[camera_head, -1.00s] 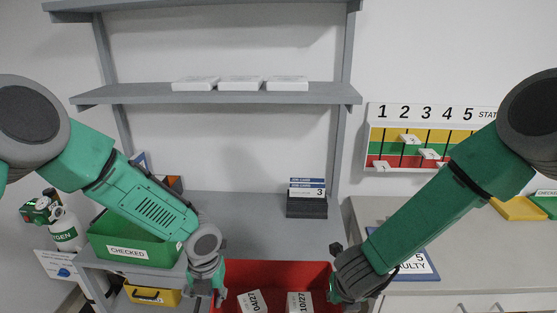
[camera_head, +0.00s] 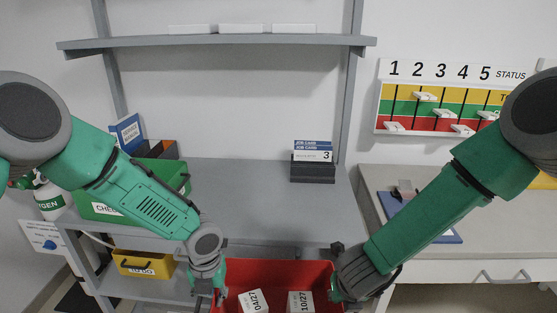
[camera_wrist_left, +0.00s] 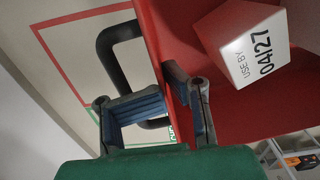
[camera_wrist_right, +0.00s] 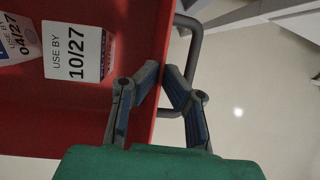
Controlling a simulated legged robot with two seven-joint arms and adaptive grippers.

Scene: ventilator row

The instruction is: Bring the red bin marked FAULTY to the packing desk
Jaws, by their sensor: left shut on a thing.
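The red bin (camera_head: 280,270) is at the bottom centre of the head view, between my two hands. Its front is cut off and no FAULTY mark shows on it. Inside are white boxes with labels 04/27 (camera_head: 253,301) and 10/27 (camera_head: 300,302). My left gripper (camera_wrist_left: 168,88) is shut on the bin's left wall, beside a dark handle (camera_wrist_left: 112,55). My right gripper (camera_wrist_right: 163,75) has its fingers on both sides of the opposite wall, pressed close to it, by another handle (camera_wrist_right: 192,50). Which surface is the packing desk cannot be told.
A grey shelf unit (camera_head: 245,190) stands ahead, with a green bin (camera_head: 165,172), a card holder (camera_head: 313,172) and a yellow bin (camera_head: 143,264). A drawer desk (camera_head: 475,263) is at right with a blue-edged board (camera_head: 445,236). A gas cylinder (camera_head: 50,203) stands left.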

